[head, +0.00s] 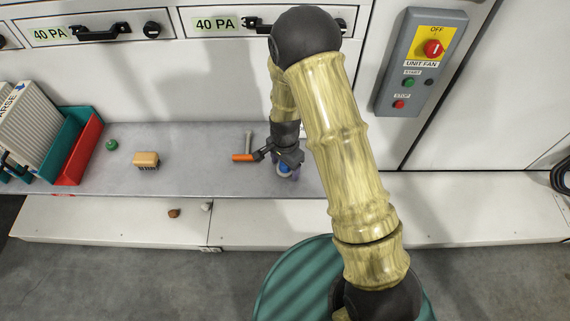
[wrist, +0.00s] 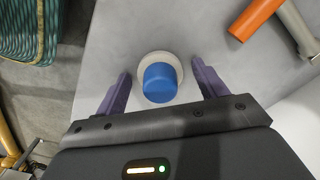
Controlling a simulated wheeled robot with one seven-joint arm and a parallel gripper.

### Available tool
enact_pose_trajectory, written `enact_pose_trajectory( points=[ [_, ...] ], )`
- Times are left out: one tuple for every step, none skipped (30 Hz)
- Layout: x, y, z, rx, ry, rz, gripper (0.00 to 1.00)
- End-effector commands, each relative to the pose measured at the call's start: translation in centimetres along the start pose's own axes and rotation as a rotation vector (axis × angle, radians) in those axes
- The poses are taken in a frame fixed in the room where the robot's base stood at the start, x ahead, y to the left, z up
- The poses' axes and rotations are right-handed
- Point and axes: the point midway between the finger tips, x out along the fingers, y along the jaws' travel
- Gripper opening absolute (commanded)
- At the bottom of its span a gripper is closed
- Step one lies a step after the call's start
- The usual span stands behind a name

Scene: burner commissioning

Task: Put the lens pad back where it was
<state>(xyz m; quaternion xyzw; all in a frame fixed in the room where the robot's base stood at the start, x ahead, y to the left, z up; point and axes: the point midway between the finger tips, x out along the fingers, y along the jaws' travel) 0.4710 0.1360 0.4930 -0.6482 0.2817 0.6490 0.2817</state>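What looks like the lens pad, a blue round knob on a pale round disc (wrist: 160,80), stands on the grey shelf near its edge. In the head view its blue part (head: 284,169) shows just under my gripper, partly hidden. My gripper (wrist: 161,70) is open, with one purple finger on each side of the pad and a gap on both sides. In the head view my gripper (head: 288,172) points down over the shelf's right part.
An orange-handled tool (head: 243,157) lies on the shelf (head: 200,178) just left of my gripper. A tan brush-like block (head: 146,159), a green round piece (head: 112,145) and a red bin (head: 80,152) stand farther left. Two small lumps lie on the lower white ledge (head: 120,222). A fan control box (head: 420,65) hangs right.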

Motion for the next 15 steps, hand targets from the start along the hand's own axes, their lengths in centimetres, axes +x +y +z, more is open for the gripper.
enact_pose_trajectory(
  points=[
    [0.0,0.0,0.0,0.000,0.000,0.000,0.71],
    [0.0,0.0,0.0,0.000,0.000,0.000,0.71],
    [-0.1,0.0,0.0,0.000,0.000,0.000,0.71],
    [-0.1,0.0,0.0,0.000,0.000,0.000,0.71],
    [-0.3,0.0,0.0,0.000,0.000,-0.001,0.71],
    [-0.5,0.0,0.0,0.000,0.000,-0.001,0.71],
    [-0.8,0.0,0.0,0.000,0.001,-0.001,0.71],
    [-1.1,0.0,0.0,0.000,0.001,-0.002,0.71],
    [-1.7,-0.1,0.0,0.000,0.002,-0.003,0.71],
    [-2.1,-0.1,0.0,0.000,0.002,-0.003,0.71],
    [-2.6,-0.1,0.0,-0.001,0.002,-0.003,0.71],
    [-3.3,-0.1,0.0,-0.001,0.001,-0.002,0.71],
    [-3.9,-0.1,0.0,-0.001,0.002,-0.003,0.71],
    [-4.6,-0.1,0.0,-0.001,0.003,-0.004,0.71],
    [-5.4,-0.1,0.0,-0.001,0.002,-0.003,0.71]
  ],
)
